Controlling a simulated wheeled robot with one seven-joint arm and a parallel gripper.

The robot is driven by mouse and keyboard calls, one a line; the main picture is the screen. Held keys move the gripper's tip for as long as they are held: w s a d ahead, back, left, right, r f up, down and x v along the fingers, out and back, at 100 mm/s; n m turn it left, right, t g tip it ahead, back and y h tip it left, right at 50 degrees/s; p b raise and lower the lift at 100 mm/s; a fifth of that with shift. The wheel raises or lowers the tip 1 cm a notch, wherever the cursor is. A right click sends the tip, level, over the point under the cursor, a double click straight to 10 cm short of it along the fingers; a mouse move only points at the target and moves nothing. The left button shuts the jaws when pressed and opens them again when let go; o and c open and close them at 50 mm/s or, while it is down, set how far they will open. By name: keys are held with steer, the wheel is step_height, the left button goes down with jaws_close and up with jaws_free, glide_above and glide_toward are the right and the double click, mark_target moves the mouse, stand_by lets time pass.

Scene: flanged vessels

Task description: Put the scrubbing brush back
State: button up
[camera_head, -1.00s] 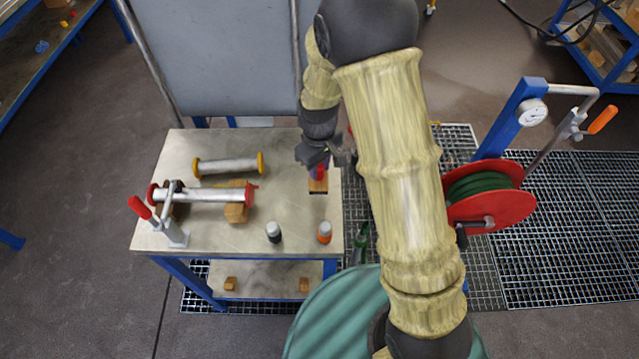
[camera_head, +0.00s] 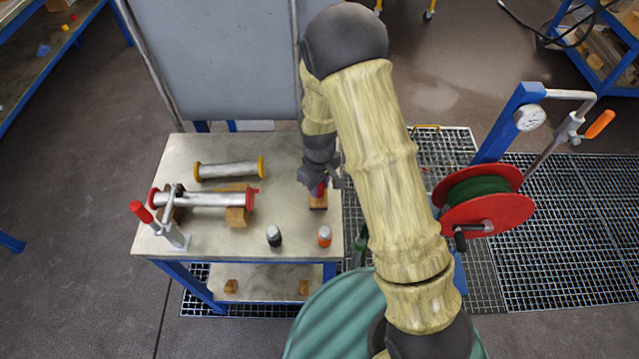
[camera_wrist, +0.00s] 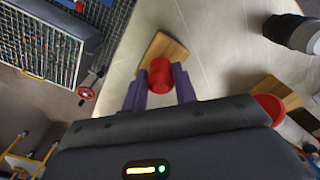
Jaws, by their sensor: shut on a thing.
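The scrubbing brush (camera_head: 318,202) appears as a small wooden block with a dark lower edge and a red knob, at the right side of the workbench top. My gripper (camera_head: 320,187) is over it, pointing down. In the wrist view the brush's wooden body (camera_wrist: 166,48) shows beyond the round red knob (camera_wrist: 160,75). The fingers of my gripper (camera_wrist: 160,88) are shut on the knob, one on each side. The bristles are mostly hidden, and I cannot tell whether the brush touches the bench.
The workbench (camera_head: 200,239) carries a flanged pipe with yellow ends (camera_head: 228,170), one with red ends (camera_head: 205,199) on wooden blocks, and a red-handled clamp (camera_head: 165,230). A red hose reel (camera_head: 490,215) stands right.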

steer(key=shift+f, duration=0.1)
steer(key=o, duration=0.4)
steer(key=shift+f, duration=0.1)
steer(key=o, duration=0.5)
step_height(320, 180, up, 12)
steer(key=shift+r+b, duration=0.25)
steer(key=shift+b, duration=0.45)
steer(key=s+d+r+m+t, duration=0.1)
steer(key=s+d+r+m, duration=0.1)
steer(key=s+d+m, duration=0.1)
steer(key=s+d+r+m, duration=0.1)
steer(key=s+d+m, duration=0.1)
steer(key=s+d, duration=0.3)
steer(key=s+d+r+m+t, duration=0.1)
steer(key=s+d+r+m, duration=0.1)
steer(key=s+d+m, duration=0.1)
steer(key=shift+s+d+r+m+t, duration=0.2)
steer(key=shift+s+d, duration=0.15)
steer(key=shift+d, duration=0.25)
steer(key=shift+s+d+r+m+t, duration=0.15)
steer(key=shift+s+d, duration=0.15)
steer(key=shift+d, duration=0.3)
